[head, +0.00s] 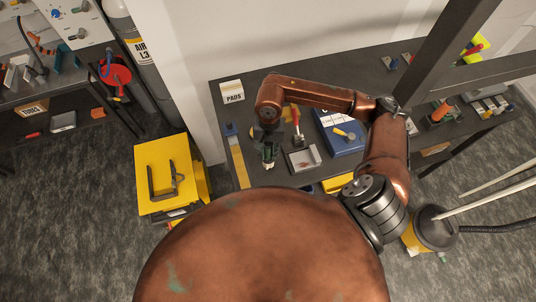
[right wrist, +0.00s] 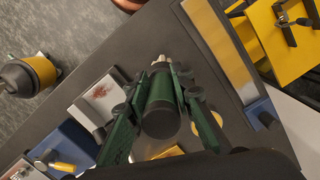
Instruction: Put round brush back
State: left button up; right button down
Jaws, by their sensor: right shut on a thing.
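My right gripper (head: 268,157) is over the near left part of the dark bench (head: 222,98). My left gripper is not in view.
A PADS box (head: 232,91) stands at the back left. A yellow box (head: 160,150) stands off the bench's left edge.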

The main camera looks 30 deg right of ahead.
aim_at(267, 156)
jog(key=shift+w+f, duration=0.3)
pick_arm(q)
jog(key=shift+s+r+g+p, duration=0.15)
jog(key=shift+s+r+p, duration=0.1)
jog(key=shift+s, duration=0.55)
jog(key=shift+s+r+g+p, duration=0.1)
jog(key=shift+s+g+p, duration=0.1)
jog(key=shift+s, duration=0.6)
pick_arm(e)
jog(key=shift+d+f, duration=0.1)
jog(key=shift+f, duration=1.5)
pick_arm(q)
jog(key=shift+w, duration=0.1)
pick_arm(e)
jog(key=shift+w, duration=0.1)
jog(key=shift+f+b, duration=0.2)
jog(key=shift+b, duration=0.1)
jog(key=c, duration=1.7)
grip_release()
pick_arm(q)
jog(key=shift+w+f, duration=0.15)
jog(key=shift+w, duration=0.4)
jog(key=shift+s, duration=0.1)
pick_arm(e)
jog(key=shift+r, duration=0.15)
